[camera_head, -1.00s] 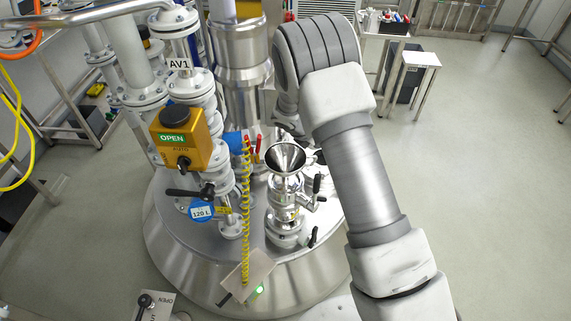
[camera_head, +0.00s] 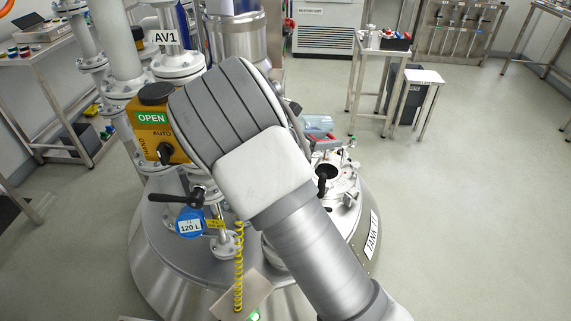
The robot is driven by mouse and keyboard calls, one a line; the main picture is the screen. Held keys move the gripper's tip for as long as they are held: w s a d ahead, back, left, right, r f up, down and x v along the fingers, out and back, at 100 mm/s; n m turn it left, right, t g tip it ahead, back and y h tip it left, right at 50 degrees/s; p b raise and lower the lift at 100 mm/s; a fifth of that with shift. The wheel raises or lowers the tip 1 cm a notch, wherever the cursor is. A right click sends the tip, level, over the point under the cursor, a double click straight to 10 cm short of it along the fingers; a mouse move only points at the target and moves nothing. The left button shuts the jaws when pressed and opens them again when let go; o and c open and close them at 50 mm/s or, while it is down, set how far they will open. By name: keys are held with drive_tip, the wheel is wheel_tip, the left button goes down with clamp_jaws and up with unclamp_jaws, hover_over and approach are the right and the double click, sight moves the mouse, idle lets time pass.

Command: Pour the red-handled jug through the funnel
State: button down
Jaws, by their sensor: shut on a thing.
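My grey and white arm (camera_head: 265,165) crosses the middle of the head view and covers much of the tank top. My gripper is out of sight, hidden behind the arm. The funnel is also hidden behind the arm. The steel tank (camera_head: 160,255) stands below.
A yellow OPEN/AUTO valve box (camera_head: 155,125) and pipes stand left of the arm. A coiled yellow hose (camera_head: 238,265) hangs near the lid's front. Side tables (camera_head: 385,48) stand at the back. The floor at right is clear.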

sight(319, 137)
drive_tip(key=shift+b, duration=0.3)
drive_tip(key=shift+s+a+f+t+h+b, duration=0.2)
drive_tip(key=shift+s+a+t+h+b, duration=0.15)
drive_tip(key=shift+h+b, duration=0.25)
drive_tip(key=shift+s+a+f+t+b, duration=0.1)
drive_tip(key=shift+a+t+b, duration=0.15)
drive_tip(key=shift+b, duration=0.05)
drive_tip(key=shift+r+h, duration=0.25)
drive_tip(key=shift+h, duration=0.15)
drive_tip(key=shift+s+a+r+t+h+b, duration=0.2)
drive_tip(key=shift+r+t+h+b, duration=0.15)
drive_tip(key=shift+t+h, duration=0.2)
drive_tip(key=shift+s+a+r+t+h+b, duration=0.1)
drive_tip(key=shift+a+r+t+h+b, duration=0.1)
drive_tip(key=shift+r+t+h, duration=0.3)
idle(1.4)
